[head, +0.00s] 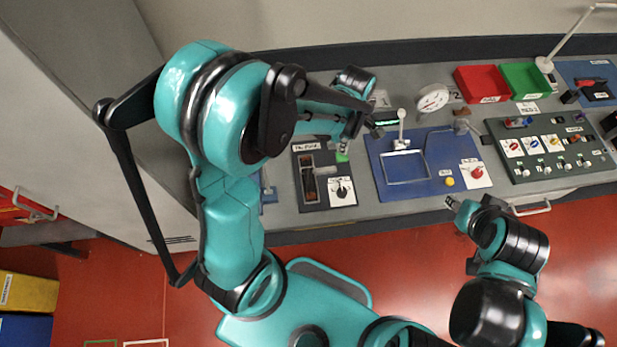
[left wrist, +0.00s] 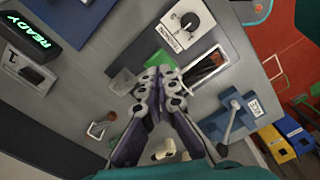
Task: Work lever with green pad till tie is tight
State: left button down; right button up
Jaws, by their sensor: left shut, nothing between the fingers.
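In the head view a bit of green (head: 342,155) shows just below my left gripper (head: 347,138). The left fingers are together and empty; I cannot tell whether they touch the pad. The dark panel (head: 316,203) has a slot and a tension dial (head: 343,190); the dial also shows in the left wrist view (left wrist: 188,22). The lever's arm and the tie are not clearly visible. My right gripper (head: 457,204) is in front of the bench, away from the panel.
A blue board (head: 441,150) with a white wire frame lies right of the panel. A lit READY display (left wrist: 30,35) stands close by. A round gauge (head: 432,97), red tray (head: 482,83) and green tray (head: 525,80) are behind. A blue lever fixture (left wrist: 235,115) stands beside the panel.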

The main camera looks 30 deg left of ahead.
aim_at(342, 157)
pick_arm(q)
jog(key=shift+s+d+f+b, duration=0.1)
jog(key=shift+s+f+b, duration=0.05)
jog(key=shift+f+b, duration=1.35)
jog(key=shift+s+d+f+b, duration=0.1)
jog(key=shift+s+f+b, duration=0.05)
jog(key=shift+f+b, duration=1.35)
jog(key=shift+f+p, duration=0.15)
jog(key=shift+p, duration=0.15)
jog(key=r+p, duration=0.2)
jog(key=r, duration=0.1)
jog(key=r+p, duration=0.2)
jog(key=r, duration=0.1)
jog(key=r+p, duration=0.2)
jog(key=r, duration=0.1)
jog(key=shift+w+a+r+p, duration=0.15)
jog(key=shift+w+a+p, duration=0.15)
jog(key=shift+w, duration=0.1)
